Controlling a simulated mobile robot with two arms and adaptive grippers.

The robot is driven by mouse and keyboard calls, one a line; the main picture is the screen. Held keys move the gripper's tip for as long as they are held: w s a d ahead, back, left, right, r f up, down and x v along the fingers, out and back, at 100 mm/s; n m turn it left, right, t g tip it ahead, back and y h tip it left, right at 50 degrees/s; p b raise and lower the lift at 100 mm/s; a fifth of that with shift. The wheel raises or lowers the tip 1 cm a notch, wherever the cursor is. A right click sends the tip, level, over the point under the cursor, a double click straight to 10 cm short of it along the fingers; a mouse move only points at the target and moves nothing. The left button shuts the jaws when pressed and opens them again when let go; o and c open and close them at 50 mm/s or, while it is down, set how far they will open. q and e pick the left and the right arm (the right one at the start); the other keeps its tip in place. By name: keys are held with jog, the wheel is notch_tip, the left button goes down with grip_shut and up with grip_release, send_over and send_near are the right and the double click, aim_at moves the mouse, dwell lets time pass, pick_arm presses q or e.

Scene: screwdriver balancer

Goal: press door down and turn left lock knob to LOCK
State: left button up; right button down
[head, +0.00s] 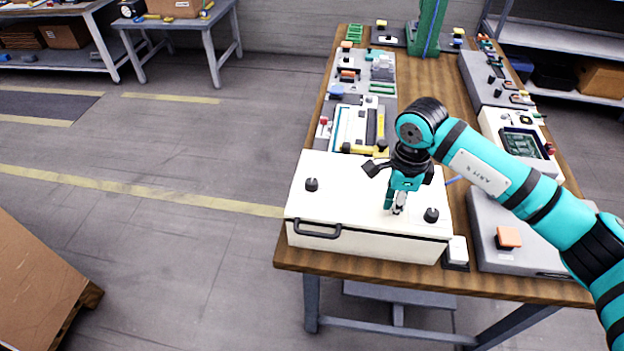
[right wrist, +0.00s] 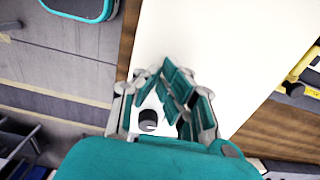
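A white box (head: 368,190) with a flat white door on top stands at the near end of the table. The door looks down, with no clear gap at its edge. Its left black knob (head: 312,184) stands clear of my grippers. Its right black knob (head: 431,215) is just right of my right gripper (head: 396,208), and shows in the right wrist view (right wrist: 148,120). My right gripper points down over the door between the knobs, its fingers brought together and empty. I cannot tell whether the fingertips touch the door. My left gripper is out of view. Knob markings are too small to read.
A black handle (head: 317,229) sticks out of the box front. A white block (head: 457,250) and a grey panel with an orange button (head: 508,237) lie to the right. A yellow and white station (head: 360,128) stands behind.

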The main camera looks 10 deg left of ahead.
jog(key=shift+f, duration=0.2)
jog(key=shift+s+f+b, duration=0.1)
jog(key=shift+f+b, duration=1.05)
jog(key=shift+b, duration=0.15)
